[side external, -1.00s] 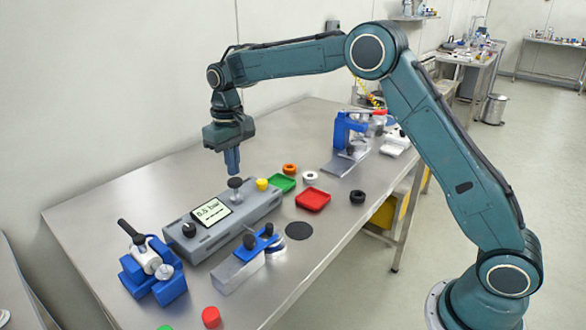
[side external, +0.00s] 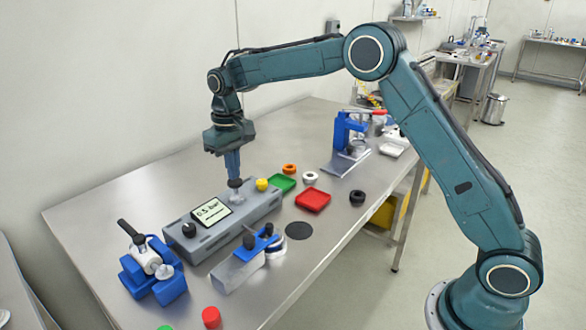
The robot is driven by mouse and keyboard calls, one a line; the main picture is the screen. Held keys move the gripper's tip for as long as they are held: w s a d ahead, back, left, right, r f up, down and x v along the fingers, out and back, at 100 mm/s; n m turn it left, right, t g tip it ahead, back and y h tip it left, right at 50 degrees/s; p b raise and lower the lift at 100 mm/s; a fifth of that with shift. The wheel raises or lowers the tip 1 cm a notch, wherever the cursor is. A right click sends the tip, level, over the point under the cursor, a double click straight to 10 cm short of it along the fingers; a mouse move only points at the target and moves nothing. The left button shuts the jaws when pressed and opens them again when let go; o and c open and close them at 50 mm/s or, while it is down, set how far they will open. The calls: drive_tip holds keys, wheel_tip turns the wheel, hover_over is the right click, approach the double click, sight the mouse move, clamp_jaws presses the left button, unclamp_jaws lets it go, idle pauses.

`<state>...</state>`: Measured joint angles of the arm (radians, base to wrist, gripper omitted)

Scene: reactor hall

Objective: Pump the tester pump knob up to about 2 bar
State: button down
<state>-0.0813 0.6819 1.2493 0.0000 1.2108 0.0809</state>
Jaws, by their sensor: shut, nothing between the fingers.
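The tester (side external: 236,222) is a long grey box on the steel table. Its tilted display (side external: 211,213) appears to read 0.5 bar. The pump knob (side external: 235,183) is a dark disc on a light stem near the right part of the box. My gripper (side external: 233,173) points straight down with its fingers closed, empty, and its tips at the top of the knob. They appear to touch it. A yellow knob (side external: 262,184) stands right beside the pump knob, and a black knob (side external: 189,230) sits at the box's left end.
A blue clamp device (side external: 151,265) stands left of the tester, and a metal block with blue clamp (side external: 240,266) in front. Green (side external: 282,183) and red (side external: 312,199) trays, rings and a blue press (side external: 345,128) lie to the right. The table behind the tester is clear.

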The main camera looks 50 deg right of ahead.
drive_tip(key=shift+f, duration=1.85)
drive_tip(key=shift+r, duration=2.35)
drive_tip(key=shift+f, duration=2.15)
drive_tip(key=shift+r, duration=2.15)
drive_tip(key=shift+f, duration=0.55)
